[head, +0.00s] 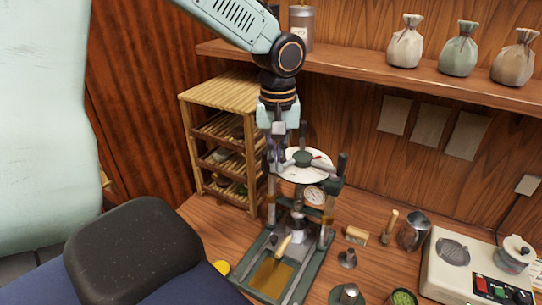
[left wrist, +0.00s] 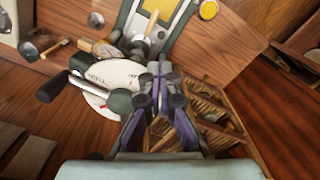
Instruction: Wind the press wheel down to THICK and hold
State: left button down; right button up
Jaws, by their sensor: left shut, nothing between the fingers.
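The green press (head: 326,240) stands on the wooden bench, with its frame also at the top of the left wrist view (left wrist: 187,22). The press wheel (head: 303,158) has a dark hub, spokes and upright dark handle knobs, over a white round dial (head: 302,177). In the left wrist view the wheel hub (left wrist: 121,102) and the lettered dial (left wrist: 118,72) lie left of the fingers; the lettering is too small to read surely. My left gripper (head: 277,158) points down at the wheel's left side, shut and empty; whether it touches a knob I cannot tell. The right gripper is not in view.
A round gauge (head: 314,195) sits on the press below the dial. A slatted wooden rack (head: 222,97) stands close behind-left of my left gripper. A shelf (head: 350,62) with cloth bags runs above. Small tools, a metal jug (head: 414,232) and a white appliance (head: 440,275) stand right.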

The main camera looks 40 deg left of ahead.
pick_arm(q)
notch_tip(320, 180, up, 7)
dwell(0.7)
dwell(0.4)
jog(key=s+d+f+m+h, duration=0.1)
jog(key=s+d+f+m, duration=0.1)
jog(key=d+f, duration=0.65)
jog(key=s+d+f+m+h, duration=0.1)
jog(key=s+d+f+m, duration=0.15)
jog(key=f, duration=1.15)
jog(key=s+d+f+m+y, duration=0.1)
jog(key=s+f+m, duration=0.1)
jog(key=s+f, duration=0.65)
jog(key=s+d+f+m+y, duration=0.1)
jog(key=s+d+f+m, duration=0.1)
jog(key=s+f, duration=0.65)
jog(key=s+f+b, duration=0.3)
jog(key=f+b, duration=1.9)
jog(key=b, duration=0.3)
jog(key=shift+a+f, duration=0.15)
jog(key=shift+a, duration=0.05)
